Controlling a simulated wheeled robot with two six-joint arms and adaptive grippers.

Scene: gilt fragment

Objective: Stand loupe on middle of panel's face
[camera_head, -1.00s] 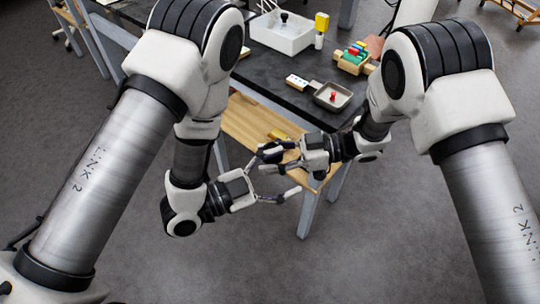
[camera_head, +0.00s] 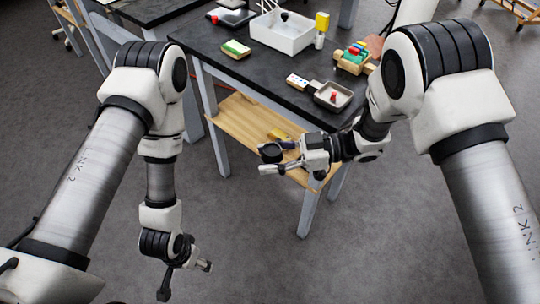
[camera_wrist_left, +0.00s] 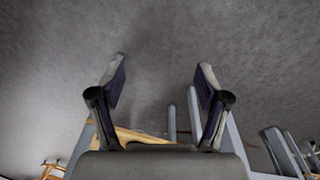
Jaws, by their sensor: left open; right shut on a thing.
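My right gripper (camera_head: 282,160) is shut on a dark round piece that looks like the loupe (camera_head: 270,152). It holds it in the air in front of the table, above the lower shelf. My left gripper (camera_head: 186,280) is open and empty, low over the floor at the lower left; its two spread fingers also show in the left wrist view (camera_wrist_left: 160,85) with nothing between them. I cannot tell for sure which piece is the panel; a small board with a green and pale face (camera_head: 236,48) lies flat near the table's front left edge.
The black table (camera_head: 270,75) carries a white bin (camera_head: 282,36), a yellow-capped bottle (camera_head: 321,30), a grey tray with a red piece (camera_head: 344,97), a dotted white block (camera_head: 297,82) and coloured blocks (camera_head: 353,57). A yellow piece (camera_head: 279,134) lies on the wooden shelf (camera_head: 240,120).

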